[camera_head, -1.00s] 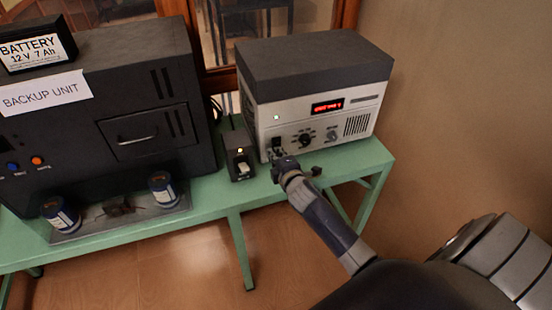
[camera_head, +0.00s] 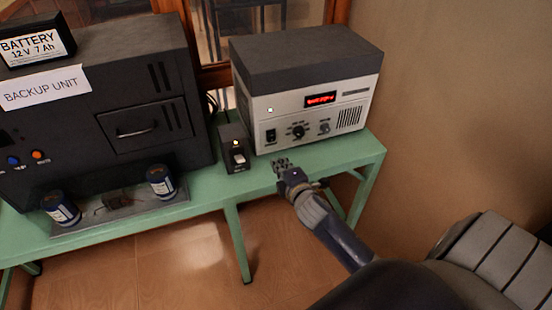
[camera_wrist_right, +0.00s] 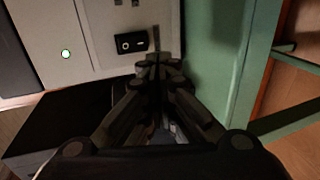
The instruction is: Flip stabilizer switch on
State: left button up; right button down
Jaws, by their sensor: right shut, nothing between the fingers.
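The stabilizer appears to be the pale box with a dark top (camera_head: 305,62), standing on the green table with a lit red display and a lit green lamp. Its black rocker switch (camera_head: 270,136) is at the lower left of the front panel; it also shows in the right wrist view (camera_wrist_right: 131,42), with marks on its face. My right gripper (camera_head: 282,162) is shut and empty, in front of the panel, just below and right of the switch in the head view. In the right wrist view its fingertips (camera_wrist_right: 159,64) are close to the switch, seemingly apart from it. My left gripper is out of view.
A small black box (camera_head: 234,147) with a light switch and lit lamp stands left of the stabilizer. The black backup unit (camera_head: 105,100) is further left, with two blue cans (camera_head: 161,181) before it. The green table (camera_head: 215,205) has a narrow clear front strip.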

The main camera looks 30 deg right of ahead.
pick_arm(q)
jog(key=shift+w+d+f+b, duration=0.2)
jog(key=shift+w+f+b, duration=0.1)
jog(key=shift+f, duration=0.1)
pick_arm(e)
jog(key=v, duration=0.3)
jog(key=f+v, duration=0.1)
jog(key=v, duration=0.1)
jog(key=shift+s+a, duration=0.15)
jog(key=shift+s, duration=0.05)
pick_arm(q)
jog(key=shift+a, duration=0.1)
